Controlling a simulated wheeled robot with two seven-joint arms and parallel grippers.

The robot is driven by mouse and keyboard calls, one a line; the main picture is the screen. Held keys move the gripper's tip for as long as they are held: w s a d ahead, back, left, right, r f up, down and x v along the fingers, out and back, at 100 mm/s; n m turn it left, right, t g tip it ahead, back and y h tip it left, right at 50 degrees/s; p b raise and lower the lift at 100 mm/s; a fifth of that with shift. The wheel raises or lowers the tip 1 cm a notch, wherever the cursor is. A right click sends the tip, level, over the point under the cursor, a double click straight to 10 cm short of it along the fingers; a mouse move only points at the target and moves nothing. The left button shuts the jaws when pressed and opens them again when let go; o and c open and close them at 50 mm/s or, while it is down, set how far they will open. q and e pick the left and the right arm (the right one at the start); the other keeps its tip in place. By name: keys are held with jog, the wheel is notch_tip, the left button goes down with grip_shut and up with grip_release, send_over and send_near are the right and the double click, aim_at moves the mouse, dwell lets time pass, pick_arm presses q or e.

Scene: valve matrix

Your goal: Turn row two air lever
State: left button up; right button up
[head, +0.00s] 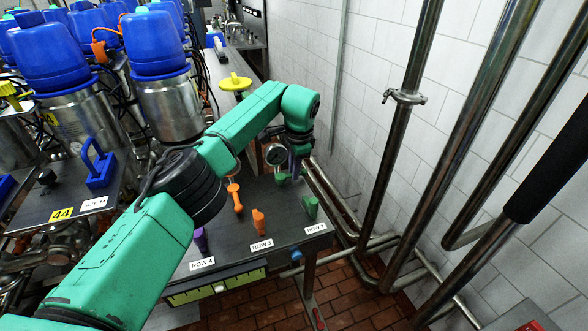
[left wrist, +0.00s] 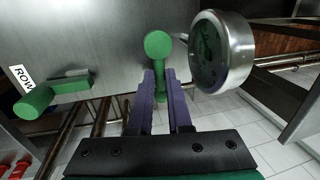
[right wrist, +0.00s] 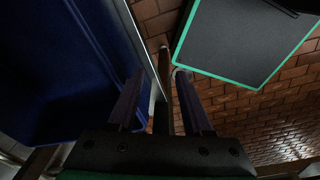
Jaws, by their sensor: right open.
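A green lever (left wrist: 157,45) with a round end stands by the gauge in the left wrist view. It also shows behind the row 2 label in the head view (head: 283,177). My left gripper (head: 293,168) reaches down to it. Its two purple fingers (left wrist: 160,88) lie close on both sides of the lever's stem and appear to hold it. A second green handle (head: 310,207) stands nearer the row 2 label (head: 316,228) and shows at the left in the left wrist view (left wrist: 52,92). My right gripper (right wrist: 158,95) is open and empty.
A round gauge (head: 274,154) stands right beside the left gripper. Orange handles (head: 258,222) of row 3 and a purple one (head: 201,240) of row 4 are to the left. Steel pipes (head: 400,120) run along the tiled wall. A blue bin (right wrist: 60,70) is beside the right gripper.

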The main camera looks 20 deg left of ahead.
pick_arm(q)
jog(key=o, duration=0.4)
jog(key=shift+w+r, duration=0.1)
jog(key=shift+r, duration=0.1)
jog(key=shift+f, duration=0.1)
jog(key=r, duration=0.4)
jog(key=s+d+r+b, duration=0.1)
jog(key=r, duration=0.4)
jog(key=s+d+r+b, duration=0.1)
jog(key=r, duration=0.4)
jog(key=shift+s+r, duration=0.2)
jog(key=shift+s, duration=0.05)
jog(key=shift+a+f, duration=0.1)
